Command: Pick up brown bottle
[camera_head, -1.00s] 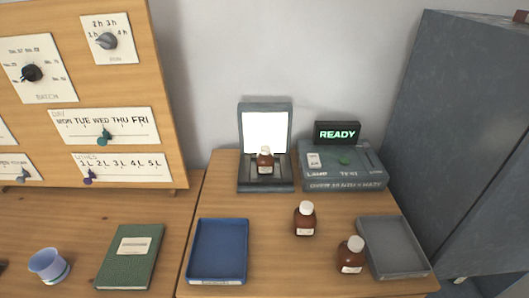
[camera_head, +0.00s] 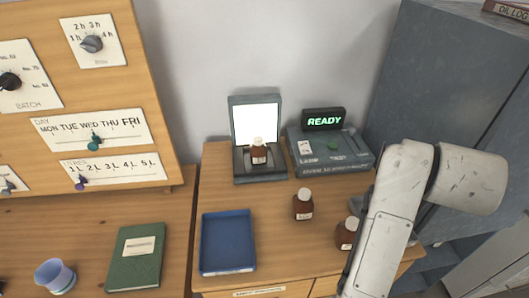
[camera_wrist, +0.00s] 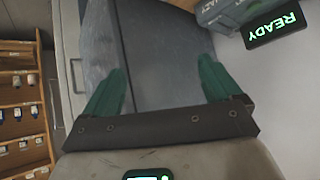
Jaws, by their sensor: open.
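Three brown bottles with white caps and pale labels show in the head view. One brown bottle (camera_head: 259,152) stands in the lit box at the back. A second brown bottle (camera_head: 302,205) stands upright on the wooden table near its middle. A third brown bottle (camera_head: 346,234) stands further front and right, partly hidden by my arm. My gripper (camera_wrist: 163,88) shows in the wrist view with its green fingers wide apart and nothing between them. My gripper's fingers are not visible in the head view.
A blue tray (camera_head: 228,242) lies on the table's left. A lit box (camera_head: 257,111) and a device with a READY sign (camera_head: 324,120) stand at the back. A green book (camera_head: 136,257) and a cup (camera_head: 54,275) are left. A tall grey cabinet (camera_head: 440,85) stands right.

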